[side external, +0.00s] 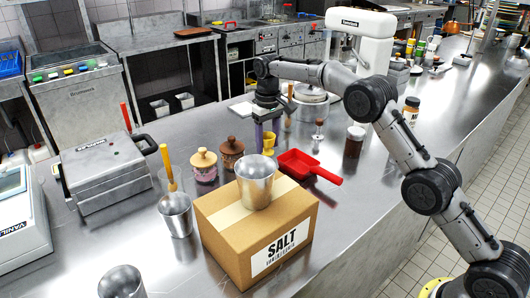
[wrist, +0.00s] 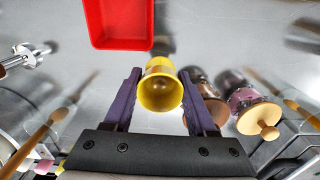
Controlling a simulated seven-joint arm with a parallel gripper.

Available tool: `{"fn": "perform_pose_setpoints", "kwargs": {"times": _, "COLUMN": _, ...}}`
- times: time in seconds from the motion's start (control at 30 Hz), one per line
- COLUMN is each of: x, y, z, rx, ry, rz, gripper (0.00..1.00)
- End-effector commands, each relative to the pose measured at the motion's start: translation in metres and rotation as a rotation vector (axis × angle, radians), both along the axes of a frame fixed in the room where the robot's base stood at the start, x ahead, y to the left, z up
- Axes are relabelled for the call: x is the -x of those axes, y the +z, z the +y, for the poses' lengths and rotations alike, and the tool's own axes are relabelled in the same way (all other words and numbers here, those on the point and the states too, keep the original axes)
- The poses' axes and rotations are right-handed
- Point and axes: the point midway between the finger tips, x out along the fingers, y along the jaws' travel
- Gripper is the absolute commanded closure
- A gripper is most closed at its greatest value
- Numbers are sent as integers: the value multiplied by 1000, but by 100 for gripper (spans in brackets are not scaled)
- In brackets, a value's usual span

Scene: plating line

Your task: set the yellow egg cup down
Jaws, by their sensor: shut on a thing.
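The yellow egg cup (side external: 269,141) is between the purple fingers of my gripper (side external: 267,139) in the side view, behind the salt box. In the wrist view the egg cup (wrist: 161,88) shows its open mouth toward the camera, with the gripper fingers (wrist: 160,95) on both sides. My gripper is shut on the egg cup. Whether its base touches the steel counter (side external: 350,215) is hard to tell.
Two lidded jars, pink (side external: 204,170) and brown (side external: 231,152), stand left of my gripper.

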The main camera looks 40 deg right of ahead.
Motion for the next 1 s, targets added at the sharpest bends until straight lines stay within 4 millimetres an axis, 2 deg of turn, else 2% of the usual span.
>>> {"fn": "perform_pose_setpoints", "kwargs": {"times": 0.27, "x": -10, "y": -12, "z": 0, "rx": 0, "ry": 0, "rz": -1, "gripper": 98}}
{"fn": "perform_pose_setpoints", "kwargs": {"times": 0.5, "x": -10, "y": -42, "z": 0, "rx": 0, "ry": 0, "rz": 1, "gripper": 98}}
{"fn": "perform_pose_setpoints", "kwargs": {"times": 0.87, "x": -11, "y": -46, "z": 0, "rx": 0, "ry": 0, "rz": -1, "gripper": 98}}
{"fn": "perform_pose_setpoints", "kwargs": {"times": 0.9, "x": -11, "y": -47, "z": 0, "rx": 0, "ry": 0, "rz": -1, "gripper": 41}}
{"fn": "perform_pose_setpoints", "kwargs": {"times": 1.0, "x": -11, "y": -46, "z": 0, "rx": 0, "ry": 0, "rz": -1, "gripper": 23}}
